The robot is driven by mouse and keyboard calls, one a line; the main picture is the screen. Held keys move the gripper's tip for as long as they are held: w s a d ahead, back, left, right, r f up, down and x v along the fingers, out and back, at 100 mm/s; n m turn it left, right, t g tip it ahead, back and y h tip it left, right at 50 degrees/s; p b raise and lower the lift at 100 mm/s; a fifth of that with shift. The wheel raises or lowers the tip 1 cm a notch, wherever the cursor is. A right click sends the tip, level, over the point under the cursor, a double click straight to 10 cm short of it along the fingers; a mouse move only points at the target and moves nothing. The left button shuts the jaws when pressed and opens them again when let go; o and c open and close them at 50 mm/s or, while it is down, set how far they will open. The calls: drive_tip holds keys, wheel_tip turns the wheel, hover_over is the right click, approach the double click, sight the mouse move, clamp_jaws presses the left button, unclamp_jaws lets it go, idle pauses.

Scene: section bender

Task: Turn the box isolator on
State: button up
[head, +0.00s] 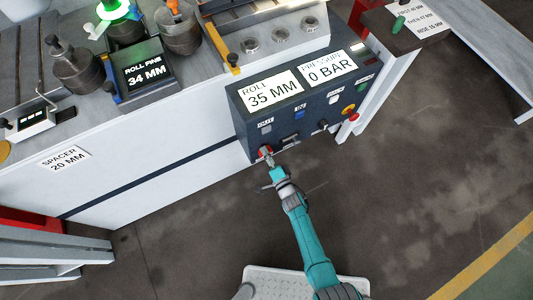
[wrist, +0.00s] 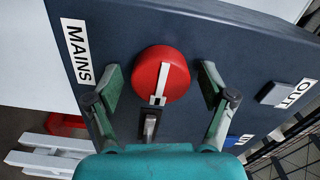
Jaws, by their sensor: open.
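The box isolator appears to be the red round knob (wrist: 150,72) beside the MAINS label (wrist: 77,52) on the dark control box; it also shows in the head view (head: 264,149). A white bar marks the knob and runs roughly up and down in the wrist view, slightly tilted. My gripper (wrist: 160,82) is open, one finger on each side of the knob, with a visible gap to both. In the head view my gripper (head: 268,160) is at the box's lower left front. A small dark grey piece (wrist: 150,124) shows just below the knob.
The control box (head: 240,112) carries displays reading ROLL 35 MM (head: 272,92) and PRESSURE 0 BAR (head: 328,67). An OUT button (wrist: 275,94) lies to the knob's right. A yellow-and-red button (head: 349,110) is at the box's right. Floor in front is clear.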

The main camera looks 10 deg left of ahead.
drive_tip(key=v, duration=1.2)
idle(0.5)
drive_tip(key=s+d+r+n+t+h, duration=0.1)
drive_tip(key=s+d+r+n+h, duration=0.15)
drive_tip(key=s+d+r, duration=0.5)
drive_tip(key=s+d+r+n+h, duration=0.1)
drive_tip(key=s+d+r+h, duration=0.25)
drive_tip(key=s, duration=0.65)
drive_tip(key=s+d+r+n+h, duration=0.1)
drive_tip(key=s+d+r, duration=0.1)
drive_tip(key=s+r, duration=0.2)
drive_tip(key=s+d+r+n+h, duration=0.1)
drive_tip(key=s+r, duration=0.3)
drive_tip(key=r, duration=0.6)
drive_tip(key=s+d+r+n+g+h, duration=0.1)
drive_tip(key=s+d+r+n+h, duration=0.1)
drive_tip(key=r, duration=0.5)
drive_tip(key=shift+s+d+r+n, duration=0.35)
drive_tip(key=shift+s+d+n, duration=0.25)
drive_tip(key=shift+s, duration=0.55)
drive_tip(key=shift+a, duration=0.1)
